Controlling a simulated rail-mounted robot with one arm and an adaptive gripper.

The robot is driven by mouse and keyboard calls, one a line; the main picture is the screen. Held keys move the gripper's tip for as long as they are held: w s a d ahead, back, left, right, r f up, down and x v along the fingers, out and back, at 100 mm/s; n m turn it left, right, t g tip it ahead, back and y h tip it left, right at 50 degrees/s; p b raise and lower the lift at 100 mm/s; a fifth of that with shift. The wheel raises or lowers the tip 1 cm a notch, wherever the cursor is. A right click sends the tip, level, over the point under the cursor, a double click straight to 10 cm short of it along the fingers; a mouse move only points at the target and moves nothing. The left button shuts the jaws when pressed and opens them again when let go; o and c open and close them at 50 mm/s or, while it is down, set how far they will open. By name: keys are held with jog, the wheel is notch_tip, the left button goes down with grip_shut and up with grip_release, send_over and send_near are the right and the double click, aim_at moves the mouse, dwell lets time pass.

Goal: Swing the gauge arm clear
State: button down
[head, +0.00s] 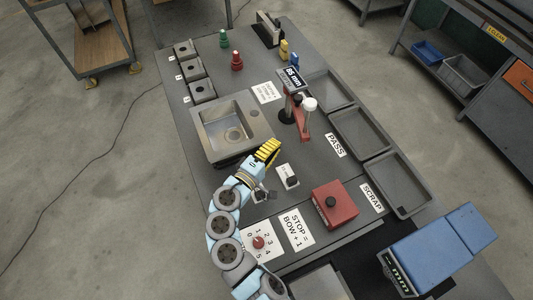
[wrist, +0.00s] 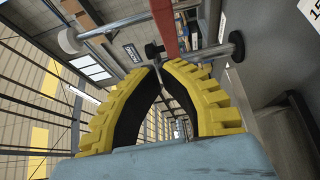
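The gauge stands right of the sink, with a red frame (head: 303,122), a white-capped post (head: 310,104) and a display (head: 291,78) reading about 85 mm. My gripper (head: 268,150), with yellow fingers, is at the sink's front right corner, apart from the gauge. In the wrist view, my gripper's fingertips (wrist: 161,67) nearly meet with nothing seen held. I cannot tell which part is the swinging arm.
The sink (head: 231,127) lies left of my gripper. A small switch box (head: 287,177) and a red box (head: 334,204) are in front of the gauge. Trays marked PASS and SCRAP (head: 398,184) line the right. Red and green pieces (head: 237,61) stand behind the sink.

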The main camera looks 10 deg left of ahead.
jog(key=w+d+p, duration=0.1)
jog(key=w+d, duration=0.3)
jog(key=d, duration=0.1)
jog(key=shift+d, duration=0.2)
dwell(0.3)
